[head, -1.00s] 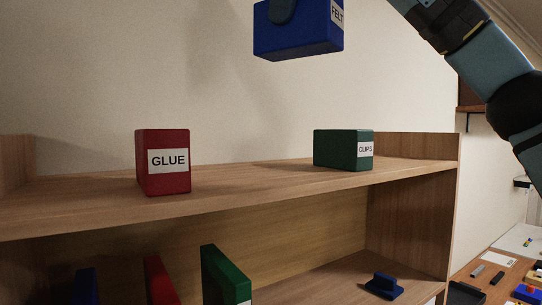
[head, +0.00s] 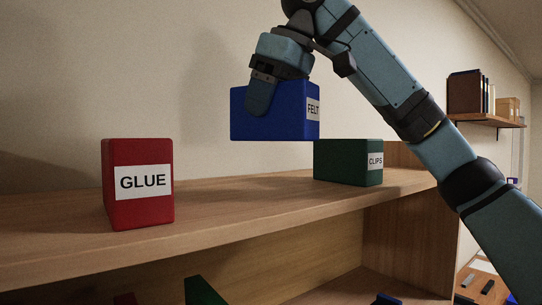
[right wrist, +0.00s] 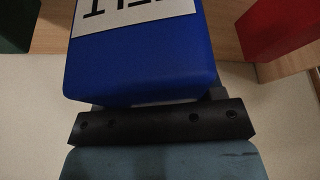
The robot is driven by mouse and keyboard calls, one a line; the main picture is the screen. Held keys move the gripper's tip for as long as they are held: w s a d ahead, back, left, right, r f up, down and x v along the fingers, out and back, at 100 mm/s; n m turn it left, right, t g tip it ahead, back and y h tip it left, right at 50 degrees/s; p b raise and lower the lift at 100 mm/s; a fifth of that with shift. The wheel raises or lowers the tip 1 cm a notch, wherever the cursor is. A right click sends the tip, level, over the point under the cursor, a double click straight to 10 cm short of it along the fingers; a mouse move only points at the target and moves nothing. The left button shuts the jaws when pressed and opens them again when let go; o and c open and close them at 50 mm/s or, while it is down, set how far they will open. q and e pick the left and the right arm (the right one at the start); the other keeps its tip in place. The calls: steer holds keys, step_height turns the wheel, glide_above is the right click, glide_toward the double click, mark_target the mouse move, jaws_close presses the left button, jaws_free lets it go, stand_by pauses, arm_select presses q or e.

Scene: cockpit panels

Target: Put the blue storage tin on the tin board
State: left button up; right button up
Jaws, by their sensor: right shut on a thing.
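The blue storage tin (head: 290,115), labelled FELT, hangs in the air above the tin board (head: 235,210), the top wooden shelf. It looks level. My right gripper (head: 261,98) comes from above and is shut on it; one finger lies against its front face. In the right wrist view the blue tin (right wrist: 140,60) fills the middle, its white label partly cut off. A gap shows between the tin's bottom and the board in the head view. My left gripper is not in view.
A red GLUE tin (head: 138,185) stands on the board at the left. A green CLIPS tin (head: 345,162) stands at the right, near the board's end panel. Bare board lies between them. A small wall shelf (head: 485,120) with books is at the far right.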

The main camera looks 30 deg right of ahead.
steer(key=shift+s+f, duration=0.1)
steer(key=shift+f, duration=3.85)
steer(key=o, duration=1.1)
steer(key=shift+a, duration=0.1)
steer(key=v, duration=1.2)
